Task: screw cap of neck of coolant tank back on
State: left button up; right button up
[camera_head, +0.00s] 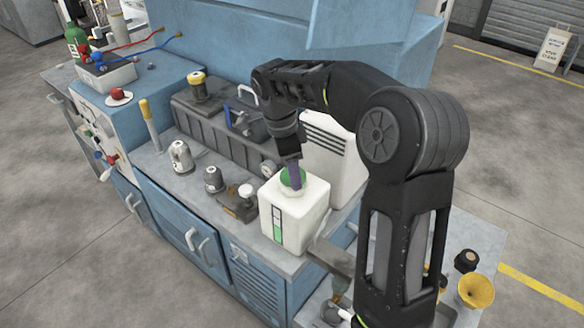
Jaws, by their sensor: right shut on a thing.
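The white coolant tank (309,218) stands on the grey bench ledge, with a green-filled level strip on its front face. The green cap (285,181) is at the neck on top of the tank. My right gripper (295,178) reaches down from above with its purplish fingers at the cap, shut on it. The fingers hide part of the cap and the neck, so I cannot tell how the cap sits on the thread. My left gripper is not in view.
A white louvred box (330,145) stands right behind the tank. A grey flat-topped fitting (238,203) and a grey canister (214,180) stand to the left. A yellow funnel (476,291) lies at the lower right. The bench's front edge is close to the tank.

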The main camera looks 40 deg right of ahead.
dwell(0.3)
jog(key=m+p, duration=0.1)
jog(key=m, duration=0.3)
jog(key=shift+g, duration=0.3)
jog(key=shift+m, duration=0.6)
jog(key=shift+m+y+p, duration=0.3)
jog(key=shift+m+p, duration=0.1)
jog(key=shift+m, duration=0.9)
jog(key=o, duration=2)
